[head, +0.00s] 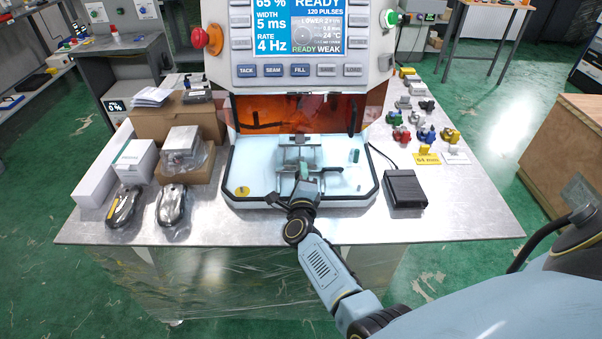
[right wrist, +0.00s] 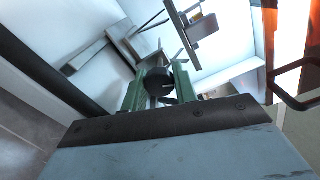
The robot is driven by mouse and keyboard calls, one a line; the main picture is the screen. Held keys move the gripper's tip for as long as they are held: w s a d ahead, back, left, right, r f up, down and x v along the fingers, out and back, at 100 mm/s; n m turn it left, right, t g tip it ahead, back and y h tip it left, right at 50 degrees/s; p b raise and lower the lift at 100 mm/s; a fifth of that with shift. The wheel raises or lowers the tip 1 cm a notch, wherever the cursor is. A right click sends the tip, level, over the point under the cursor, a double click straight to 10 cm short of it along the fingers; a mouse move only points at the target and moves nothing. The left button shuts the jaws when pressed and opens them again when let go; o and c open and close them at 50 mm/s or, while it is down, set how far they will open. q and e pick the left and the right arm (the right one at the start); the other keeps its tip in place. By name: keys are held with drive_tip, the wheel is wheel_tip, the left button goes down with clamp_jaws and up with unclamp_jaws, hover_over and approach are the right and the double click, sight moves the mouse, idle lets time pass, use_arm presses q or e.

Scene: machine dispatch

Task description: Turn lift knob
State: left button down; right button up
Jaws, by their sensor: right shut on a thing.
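The lift knob (right wrist: 159,82) is a small dark round knob in the right wrist view. My right gripper (right wrist: 164,85) has its green fingers shut on it, one on either side. In the head view my right gripper (head: 301,186) reaches in over the front edge of the machine's white work chamber (head: 255,158), and the knob is hidden there by the gripper. A grey metal fixture (head: 298,152) stands in the chamber just behind the gripper. My left gripper is not in view.
The machine's panel (head: 315,71) and orange window (head: 270,113) rise behind the chamber. Boxes (head: 95,178) and bagged parts (head: 172,203) stand on the left. A black pedal box (head: 404,188) and several coloured parts (head: 401,135) lie on the right. The table's front strip is clear.

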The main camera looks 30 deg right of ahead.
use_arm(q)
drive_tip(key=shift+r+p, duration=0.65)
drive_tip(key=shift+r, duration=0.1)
use_arm(e)
drive_tip(key=shift+n, duration=2.2)
drive_tip(key=o, duration=1)
